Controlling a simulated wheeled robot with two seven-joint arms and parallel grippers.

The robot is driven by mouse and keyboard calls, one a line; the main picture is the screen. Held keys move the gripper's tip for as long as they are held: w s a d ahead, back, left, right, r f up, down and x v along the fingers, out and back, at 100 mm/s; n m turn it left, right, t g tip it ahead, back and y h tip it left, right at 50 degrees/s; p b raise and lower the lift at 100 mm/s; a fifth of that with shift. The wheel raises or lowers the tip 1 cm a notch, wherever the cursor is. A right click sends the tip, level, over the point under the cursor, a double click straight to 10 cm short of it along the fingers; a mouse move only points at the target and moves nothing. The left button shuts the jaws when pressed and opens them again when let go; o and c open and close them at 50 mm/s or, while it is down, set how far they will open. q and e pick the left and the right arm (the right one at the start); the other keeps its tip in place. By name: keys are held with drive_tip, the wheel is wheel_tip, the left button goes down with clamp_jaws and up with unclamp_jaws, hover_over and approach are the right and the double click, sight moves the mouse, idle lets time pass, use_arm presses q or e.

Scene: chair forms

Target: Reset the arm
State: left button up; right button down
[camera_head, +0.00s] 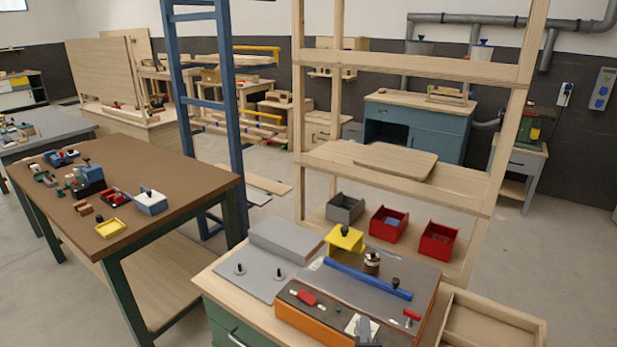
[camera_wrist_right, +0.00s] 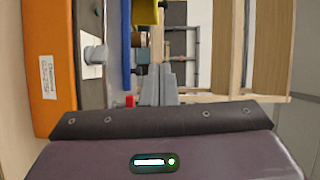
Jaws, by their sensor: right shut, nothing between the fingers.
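My right gripper (camera_wrist_right: 158,70) shows in the right wrist view with its two grey fingers close together, shut and empty. Beyond its fingers lie parts of the workbench (camera_head: 215,285). I cannot clearly make out the right gripper in the head view. My left gripper is not in view. On the bench is an orange-sided box (camera_head: 325,328) with a red knob (camera_head: 411,315) and a white plate with a grey lever (camera_wrist_right: 94,54). The box stands left of the right gripper in the right wrist view.
A blue bar (camera_head: 365,278), a yellow block (camera_head: 344,240) and a metal cylinder (camera_head: 371,262) crowd the bench top. A wooden shelf frame (camera_head: 400,68) stands behind, with red bins (camera_head: 388,224). A wooden tray (camera_head: 490,325) is at right. A brown table (camera_head: 150,170) stands left, with floor between.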

drive_tip(key=s+d+f+n+g+y, duration=0.1)
drive_tip(key=s+d+f+n+g, duration=0.25)
drive_tip(key=s+n+g, duration=0.5)
drive_tip(key=s+d+f+n+g+y, duration=0.15)
drive_tip(key=s+d+n+g, duration=0.4)
drive_tip(key=s+n, duration=0.6)
wheel_tip(320, 180, down, 30)
drive_tip(key=g, duration=0.1)
drive_tip(key=s+d+f+g, duration=0.1)
drive_tip(key=s+d+f, duration=0.2)
drive_tip(key=s+f, duration=1.5)
drive_tip(key=shift+s+f+n+h, duration=0.2)
drive_tip(key=shift+s+n+h, duration=0.25)
drive_tip(key=shift+s, duration=0.8)
